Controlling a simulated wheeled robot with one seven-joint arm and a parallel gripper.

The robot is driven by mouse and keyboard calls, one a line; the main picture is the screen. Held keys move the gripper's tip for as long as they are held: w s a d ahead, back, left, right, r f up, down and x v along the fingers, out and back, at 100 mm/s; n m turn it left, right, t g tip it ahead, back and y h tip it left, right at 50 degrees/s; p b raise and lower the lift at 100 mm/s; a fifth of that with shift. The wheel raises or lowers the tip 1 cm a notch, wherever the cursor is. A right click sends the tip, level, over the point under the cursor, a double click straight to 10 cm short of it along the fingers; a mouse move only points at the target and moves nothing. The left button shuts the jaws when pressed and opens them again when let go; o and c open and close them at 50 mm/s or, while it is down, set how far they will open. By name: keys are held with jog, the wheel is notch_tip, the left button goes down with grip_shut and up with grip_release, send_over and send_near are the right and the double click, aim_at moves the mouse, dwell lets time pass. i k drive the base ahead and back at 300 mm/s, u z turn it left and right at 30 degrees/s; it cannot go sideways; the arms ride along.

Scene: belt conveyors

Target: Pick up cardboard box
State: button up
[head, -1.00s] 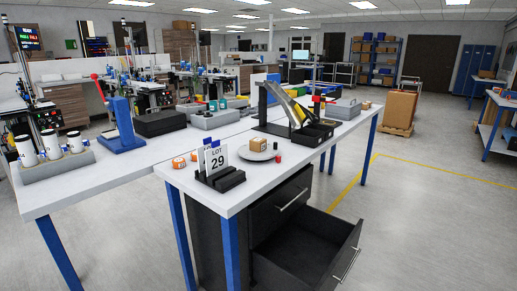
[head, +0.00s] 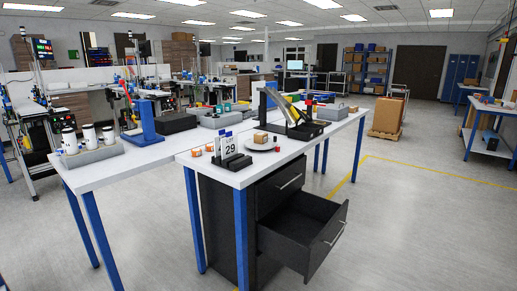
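A small brown cardboard box (head: 260,138) sits on a round grey plate (head: 260,147) near the front right corner of the white table (head: 238,181). A much larger brown cardboard box (head: 389,115) stands on a wooden pallet on the floor behind the table to the right. The frames do not show which box the task means. My gripper is not in view.
A dark drawer (head: 302,231) stands open under the table's right end. A "29" sign holder (head: 231,160) and small orange items (head: 203,152) sit left of the plate, a black-trayed ramp (head: 292,118) behind it. Floor (head: 420,225) on the right is clear.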

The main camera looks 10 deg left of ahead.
aim_at(261, 138)
jog(key=z, duration=0.2)
jog(key=k, duration=0.2)
jog(key=u, duration=1)
jog(key=i, duration=1.2)
jog(key=u, duration=0.35)
jog(key=i, duration=1.2)
jog(key=z, duration=0.75)
jog(key=i, duration=0.55)
jog(key=z, duration=0.3)
